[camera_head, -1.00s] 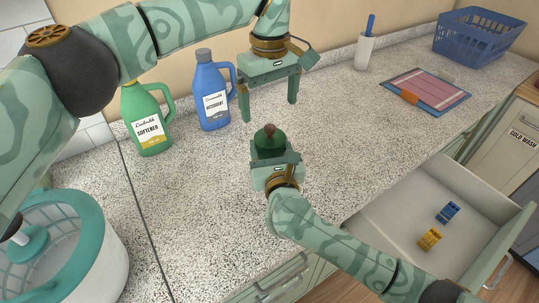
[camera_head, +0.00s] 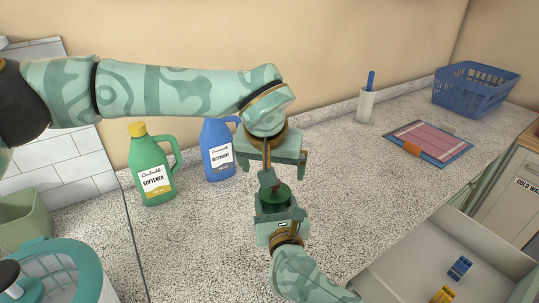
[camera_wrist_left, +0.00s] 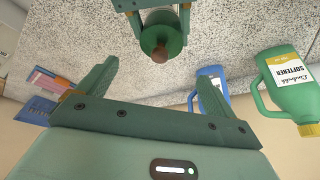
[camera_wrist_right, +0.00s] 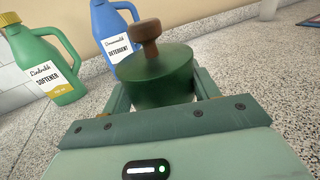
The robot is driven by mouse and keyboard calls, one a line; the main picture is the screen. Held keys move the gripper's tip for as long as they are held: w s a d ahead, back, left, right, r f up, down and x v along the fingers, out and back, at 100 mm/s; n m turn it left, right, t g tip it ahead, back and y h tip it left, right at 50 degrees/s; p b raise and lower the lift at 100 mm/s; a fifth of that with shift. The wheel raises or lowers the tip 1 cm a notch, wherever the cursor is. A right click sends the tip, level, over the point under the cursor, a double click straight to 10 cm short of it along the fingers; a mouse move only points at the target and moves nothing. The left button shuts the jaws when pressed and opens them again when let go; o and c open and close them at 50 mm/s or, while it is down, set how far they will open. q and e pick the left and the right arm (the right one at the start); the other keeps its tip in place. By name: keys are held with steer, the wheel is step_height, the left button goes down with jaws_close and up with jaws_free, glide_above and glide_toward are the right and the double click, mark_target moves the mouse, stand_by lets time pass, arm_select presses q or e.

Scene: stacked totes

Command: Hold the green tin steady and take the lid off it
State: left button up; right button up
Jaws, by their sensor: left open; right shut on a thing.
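The green tin (camera_head: 272,207) stands upright on the counter. Its darker green lid (camera_wrist_right: 158,64) is on it, with a brown knob (camera_wrist_right: 149,35) on top. My right gripper (camera_head: 277,213) is shut on the tin's body, one finger on each side, as the right wrist view shows. My left gripper (camera_wrist_left: 157,78) is open and empty, above and beside the lid in the head view. In the left wrist view the knob (camera_wrist_left: 160,55) lies beyond its fingertips, not between them.
A green softener bottle (camera_head: 150,168) and a blue detergent bottle (camera_head: 218,152) stand behind, to the left. A pink-and-blue board (camera_head: 430,142), a white holder (camera_head: 366,106) and a blue basket (camera_head: 474,86) are at the right. An open drawer (camera_head: 405,262) holds blue and yellow pegs.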

arm_select(q)
steer(key=x, duration=0.7)
steer(key=shift+w+f, duration=0.1)
steer(key=shift+f, duration=0.1)
steer(key=c, duration=1.2)
steer(key=shift+r, duration=0.2)
steer(key=shift+r, duration=1)
